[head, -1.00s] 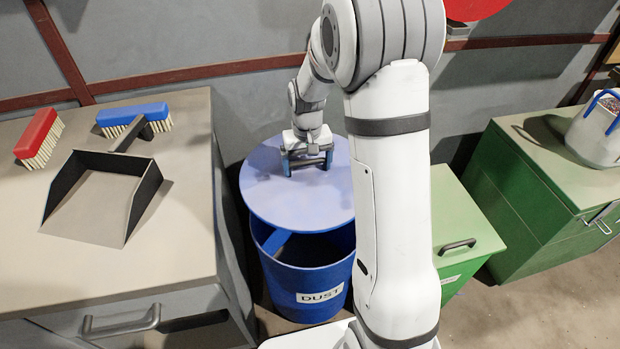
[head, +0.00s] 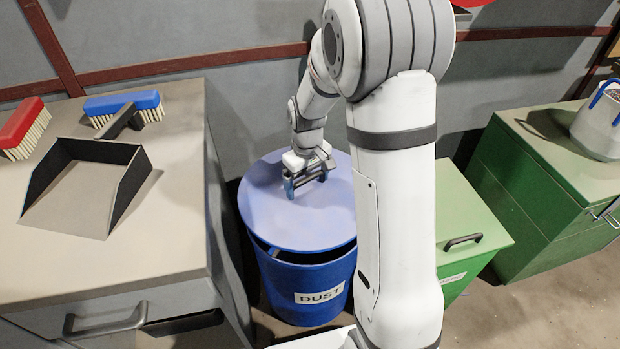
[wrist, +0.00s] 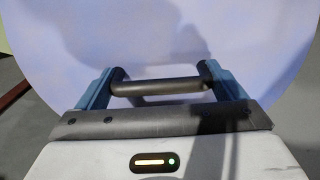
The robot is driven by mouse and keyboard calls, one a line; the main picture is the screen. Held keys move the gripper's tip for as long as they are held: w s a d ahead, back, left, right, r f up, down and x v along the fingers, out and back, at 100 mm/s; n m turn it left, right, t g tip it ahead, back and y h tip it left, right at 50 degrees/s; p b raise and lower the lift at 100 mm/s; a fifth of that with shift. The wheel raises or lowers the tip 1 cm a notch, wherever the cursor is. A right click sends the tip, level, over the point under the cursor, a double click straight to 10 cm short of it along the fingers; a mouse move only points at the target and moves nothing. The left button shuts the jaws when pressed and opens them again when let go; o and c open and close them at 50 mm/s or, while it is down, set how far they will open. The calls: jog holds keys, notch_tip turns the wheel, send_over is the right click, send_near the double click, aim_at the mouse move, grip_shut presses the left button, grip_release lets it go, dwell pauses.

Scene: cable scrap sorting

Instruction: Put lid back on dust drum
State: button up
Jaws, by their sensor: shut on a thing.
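The dust drum (head: 318,298) is a blue barrel with a white DUST label, standing on the floor between the grey cabinet and my arm. Its round, light blue lid (head: 270,212) is over the drum's mouth, with a dark gap showing at the front left, so it is not flush there. My gripper (head: 309,182) is above the lid and shut on the lid's handle. In the wrist view the dark bar handle (wrist: 160,86) lies between the two blue fingers, with the pale lid (wrist: 150,35) filling the background. The right side of the lid is partly hidden by my arm.
A grey cabinet (head: 160,225) stands at left with a black dustpan (head: 85,190), a blue brush (head: 123,105) and a red brush (head: 22,128). A green bin (head: 470,220) and green cabinet (head: 560,190) with a grey bucket (head: 600,125) are at right.

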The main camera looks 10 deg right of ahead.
aim_at(308, 198)
jog(key=shift+f+b, duration=2.4)
jog(key=shift+f, duration=1.15)
jog(key=o, duration=1)
jog(key=shift+r, duration=0.1)
notch_tip(308, 198, up, 8)
jog(key=p, duration=0.3)
jog(key=s+r+m+t+p, duration=0.1)
jog(key=s+r+p, duration=0.6)
jog(key=r, duration=0.5)
jog(key=s+r+m+p, duration=0.2)
jog(key=s+r+p, duration=0.5)
jog(key=r, duration=0.5)
jog(key=s+r+m+t+p, duration=0.1)
jog(key=s+r+p, duration=0.6)
jog(key=r+p, duration=0.3)
jog(key=shift+d+r+t+p, duration=0.15)
jog(key=shift+d+r+p, duration=0.05)
jog(key=shift+r, duration=0.35)
jog(key=shift+d+r+t+p, duration=0.15)
jog(key=shift+d+r+p, duration=0.05)
jog(key=shift+r, duration=0.35)
